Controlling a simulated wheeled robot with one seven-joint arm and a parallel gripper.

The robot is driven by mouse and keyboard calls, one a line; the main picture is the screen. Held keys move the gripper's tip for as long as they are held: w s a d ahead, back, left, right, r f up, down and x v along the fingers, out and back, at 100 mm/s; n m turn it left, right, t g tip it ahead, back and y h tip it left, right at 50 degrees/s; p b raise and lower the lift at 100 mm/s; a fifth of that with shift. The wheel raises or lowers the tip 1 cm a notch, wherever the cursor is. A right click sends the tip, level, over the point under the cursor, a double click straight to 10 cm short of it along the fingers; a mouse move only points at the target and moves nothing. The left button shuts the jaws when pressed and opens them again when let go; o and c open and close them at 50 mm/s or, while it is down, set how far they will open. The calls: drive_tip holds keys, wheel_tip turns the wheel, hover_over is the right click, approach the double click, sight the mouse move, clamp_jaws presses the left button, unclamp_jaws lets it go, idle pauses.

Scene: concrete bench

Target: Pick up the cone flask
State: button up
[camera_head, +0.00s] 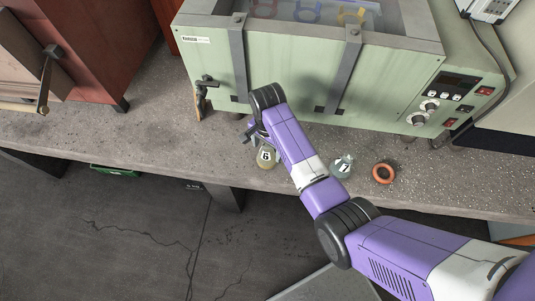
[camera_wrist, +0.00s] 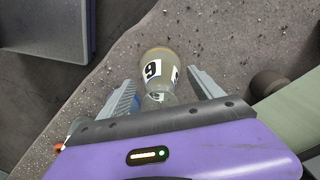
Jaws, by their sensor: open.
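A small cone flask (camera_head: 266,158) with a yellowish tint and a white label with a black digit stands on the concrete bench near its front edge. In the wrist view the flask (camera_wrist: 158,64) shows between the two grey fingers of my gripper (camera_wrist: 160,80), with its narrow neck toward the palm. The fingers are open, with a visible gap on each side of the flask. In the head view my gripper (camera_head: 251,131) is partly hidden behind my wrist. A second, clear labelled flask (camera_head: 341,166) stands to the right, beyond my forearm.
An orange ring (camera_head: 383,173) lies right of the second flask. A green oven-like box (camera_head: 290,85) with a control panel stands behind, and a red cabinet (camera_head: 105,45) at the left. The bench (camera_head: 135,140) left of the flask is clear; its front edge is close.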

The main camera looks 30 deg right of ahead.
clamp_jaws()
drive_tip(key=shift+r, duration=0.1)
idle(0.4)
